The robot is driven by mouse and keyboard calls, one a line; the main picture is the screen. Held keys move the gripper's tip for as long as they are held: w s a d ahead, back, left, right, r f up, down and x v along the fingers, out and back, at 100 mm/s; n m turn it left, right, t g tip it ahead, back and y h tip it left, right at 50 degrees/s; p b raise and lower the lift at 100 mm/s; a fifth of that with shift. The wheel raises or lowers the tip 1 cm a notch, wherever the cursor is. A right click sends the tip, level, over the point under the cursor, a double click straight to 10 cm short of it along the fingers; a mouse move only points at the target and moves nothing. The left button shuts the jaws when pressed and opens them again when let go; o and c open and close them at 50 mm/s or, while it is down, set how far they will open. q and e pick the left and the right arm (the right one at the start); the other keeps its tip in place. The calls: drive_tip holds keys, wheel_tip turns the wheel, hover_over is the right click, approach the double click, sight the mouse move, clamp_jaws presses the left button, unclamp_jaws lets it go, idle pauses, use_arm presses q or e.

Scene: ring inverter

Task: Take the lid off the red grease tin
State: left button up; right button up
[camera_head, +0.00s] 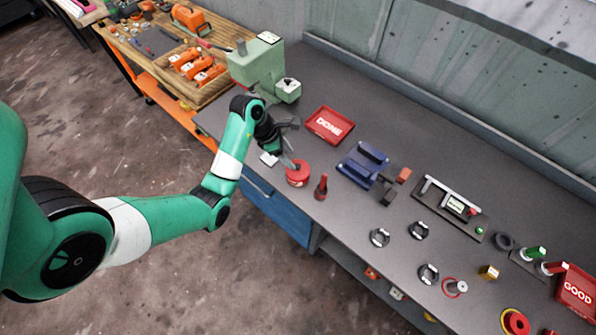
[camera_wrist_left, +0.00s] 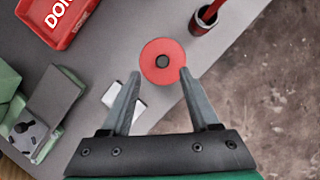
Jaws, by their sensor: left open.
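The red grease tin (camera_head: 297,178) stands upright near the front edge of the grey bench. The lid appears to be on the tin. My left gripper (camera_head: 290,161) is open and empty, reaching down just behind and above the tin. In the left wrist view the two fingertips of this gripper (camera_wrist_left: 159,75) lie either side of the lid's near edge; contact cannot be told. My right gripper is not in view.
A red cup with a brush (camera_head: 321,188) stands right beside the tin. A white piece (camera_head: 268,159) lies to its left. Behind are the red DONE tray (camera_head: 330,125), a green machine (camera_head: 258,65) and a blue fixture (camera_head: 362,165). Several ring parts lie further right.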

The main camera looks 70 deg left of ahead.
sight(298, 166)
use_arm(q)
drive_tip(key=b+x, duration=0.1)
drive_tip(key=x, duration=0.4)
drive_tip(key=shift+d+b, duration=0.25)
drive_tip(key=shift+b, duration=0.15)
clamp_jaws()
